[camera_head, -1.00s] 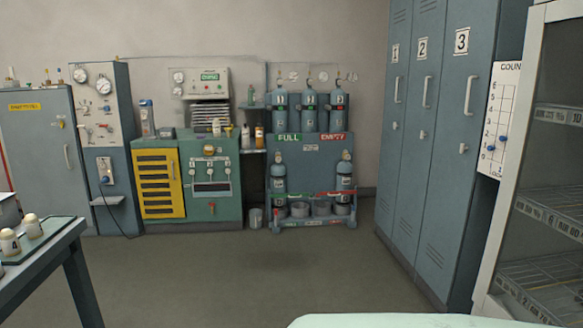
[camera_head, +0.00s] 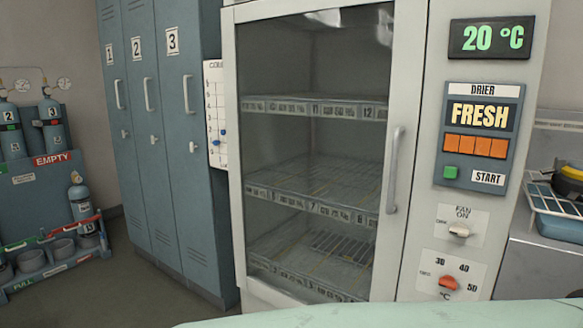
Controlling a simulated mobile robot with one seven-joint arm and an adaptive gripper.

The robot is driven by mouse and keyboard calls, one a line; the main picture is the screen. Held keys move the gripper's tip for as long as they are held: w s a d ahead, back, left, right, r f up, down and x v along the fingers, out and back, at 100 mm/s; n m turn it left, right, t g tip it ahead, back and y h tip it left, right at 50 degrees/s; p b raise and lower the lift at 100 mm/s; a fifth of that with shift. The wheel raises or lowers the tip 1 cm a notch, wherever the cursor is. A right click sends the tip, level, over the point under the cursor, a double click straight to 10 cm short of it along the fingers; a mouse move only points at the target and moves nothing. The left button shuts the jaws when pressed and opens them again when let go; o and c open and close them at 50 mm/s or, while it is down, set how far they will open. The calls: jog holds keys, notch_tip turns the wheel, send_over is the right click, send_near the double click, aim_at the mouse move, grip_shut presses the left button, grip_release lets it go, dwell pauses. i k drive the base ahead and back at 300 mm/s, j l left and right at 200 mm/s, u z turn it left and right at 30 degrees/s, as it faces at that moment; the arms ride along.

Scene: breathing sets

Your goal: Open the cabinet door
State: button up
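A tall off-white drying cabinet (camera_head: 410,240) stands at the centre right. Its glass door (camera_head: 310,60) is shut, with a vertical grey handle (camera_head: 393,170) on the door's right side. Behind the glass are several wire shelves with numbered strips (camera_head: 313,108); they look empty. The control panel right of the door shows 20 °C, a DRIER label reading FRESH (camera_head: 480,114) and a green START button (camera_head: 450,172). My gripper is not in view.
Blue-grey lockers numbered 1 to 3 (camera_head: 160,150) stand left of the cabinet, with a white chart (camera_head: 215,115) between. A blue cylinder rack (camera_head: 45,195) is at the far left. A counter (camera_head: 545,265) with a wire rack is at the right. A pale green surface (camera_head: 400,315) crosses the bottom edge.

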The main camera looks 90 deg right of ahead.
aim_at(411, 17)
jog(key=z, duration=2.6)
